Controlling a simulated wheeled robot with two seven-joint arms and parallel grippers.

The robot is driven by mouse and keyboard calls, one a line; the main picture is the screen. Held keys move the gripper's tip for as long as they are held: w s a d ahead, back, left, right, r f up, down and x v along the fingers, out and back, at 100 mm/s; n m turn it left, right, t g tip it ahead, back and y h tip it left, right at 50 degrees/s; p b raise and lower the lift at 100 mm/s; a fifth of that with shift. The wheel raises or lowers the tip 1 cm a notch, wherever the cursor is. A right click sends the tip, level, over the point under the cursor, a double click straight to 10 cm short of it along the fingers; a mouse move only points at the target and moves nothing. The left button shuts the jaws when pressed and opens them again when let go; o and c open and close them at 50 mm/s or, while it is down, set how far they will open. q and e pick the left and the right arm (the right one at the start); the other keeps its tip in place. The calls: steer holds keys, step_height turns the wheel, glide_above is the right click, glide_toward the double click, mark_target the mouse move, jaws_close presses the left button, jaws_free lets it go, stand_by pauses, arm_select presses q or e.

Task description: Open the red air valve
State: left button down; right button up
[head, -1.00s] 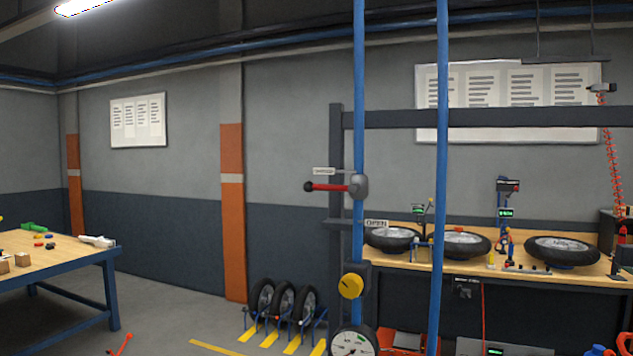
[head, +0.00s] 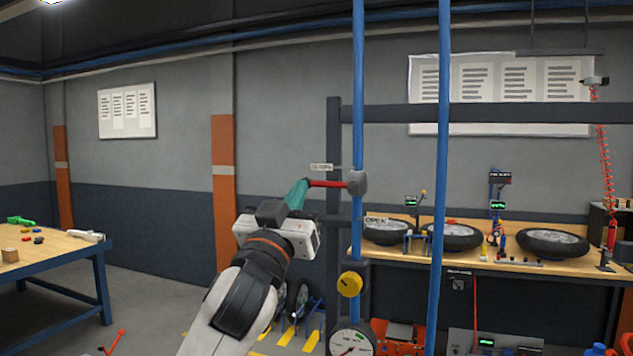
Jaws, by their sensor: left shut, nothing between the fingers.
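The red air valve lever (head: 329,184) points left from its grey valve body (head: 357,184) on the left blue pipe, roughly level. My left gripper (head: 302,187) is at the lever's free left end, its teal fingers shut with nothing held between them. The fingertips overlap the dark end knob in the picture and hide it; I cannot tell whether they touch it. A small label (head: 321,167) sits above the lever, and another label reading OPEN (head: 376,220) is lower, beside the pipe. My right gripper is not in view.
A second blue pipe (head: 442,150) runs upright to the right. Below the valve are a yellow knob (head: 350,284) and a round gauge (head: 352,341). A bench (head: 470,256) with several wheels stands behind. A wooden table (head: 62,246) is at the left.

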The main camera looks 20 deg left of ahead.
arm_select(q)
step_height(320, 180, up, 6)
steer(key=p, duration=0.6)
glide_above(318, 183)
steer(key=s, duration=0.3)
steer(key=f, duration=0.3)
steer(key=w+f+p, duration=0.1)
steer(key=f, duration=0.1)
steer(key=shift+d, duration=0.25)
